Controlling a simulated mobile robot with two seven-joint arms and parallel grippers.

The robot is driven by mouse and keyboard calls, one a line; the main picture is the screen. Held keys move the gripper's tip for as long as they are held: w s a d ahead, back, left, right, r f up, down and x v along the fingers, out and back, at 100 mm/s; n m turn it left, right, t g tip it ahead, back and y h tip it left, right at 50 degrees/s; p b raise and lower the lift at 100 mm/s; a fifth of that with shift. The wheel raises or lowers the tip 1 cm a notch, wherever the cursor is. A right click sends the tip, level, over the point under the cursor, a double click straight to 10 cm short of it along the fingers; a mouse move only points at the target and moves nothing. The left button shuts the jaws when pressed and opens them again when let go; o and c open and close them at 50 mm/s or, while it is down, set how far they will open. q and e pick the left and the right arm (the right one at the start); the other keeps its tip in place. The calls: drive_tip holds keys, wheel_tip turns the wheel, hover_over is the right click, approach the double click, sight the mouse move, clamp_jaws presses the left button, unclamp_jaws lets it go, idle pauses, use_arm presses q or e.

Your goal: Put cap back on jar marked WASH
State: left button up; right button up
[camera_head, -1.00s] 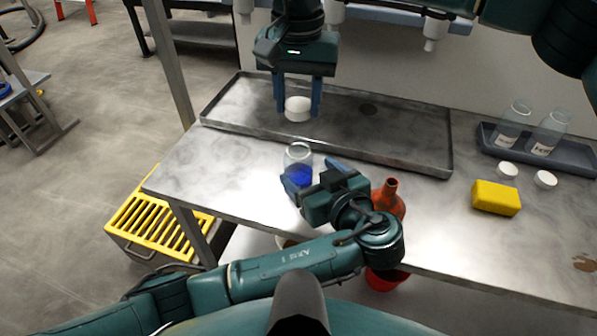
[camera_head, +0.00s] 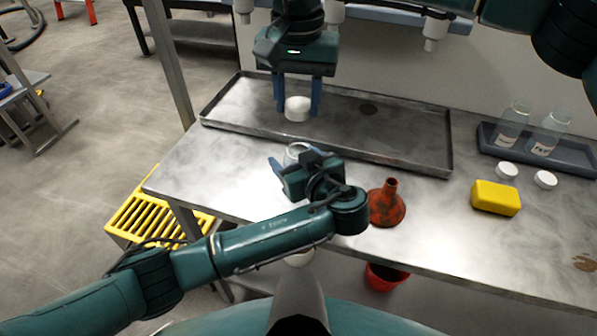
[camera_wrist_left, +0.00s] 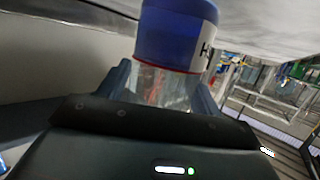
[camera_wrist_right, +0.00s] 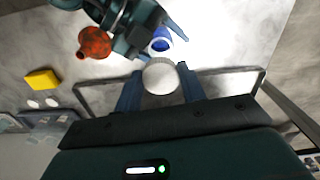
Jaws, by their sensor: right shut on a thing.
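The glass jar (camera_head: 297,149) with blue contents stands on the steel table; my left gripper hides most of it in the head view. In the left wrist view the jar (camera_wrist_left: 178,35) shows a label edge with a letter like H; the rest is unreadable. My left gripper (camera_head: 297,163) is open, its fingers on either side of the jar; contact is unclear. My right gripper (camera_head: 297,100) is shut on a white cap (camera_head: 297,109), held beyond the jar over the tray area. In the right wrist view the cap (camera_wrist_right: 160,77) sits between the fingertips, beside the open jar (camera_wrist_right: 160,42).
A red funnel (camera_head: 386,207) stands right of my left gripper. A yellow block (camera_head: 496,198) and two white caps (camera_head: 507,170) lie farther right, before a dark tray (camera_head: 585,157) with two bottles (camera_head: 515,125). A long metal tray (camera_head: 420,158) lies at the back.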

use_arm(q)
drive_tip(key=c, duration=1.2)
use_arm(e)
drive_tip(key=shift+f, duration=2.5)
drive_tip(key=shift+f, duration=0.9)
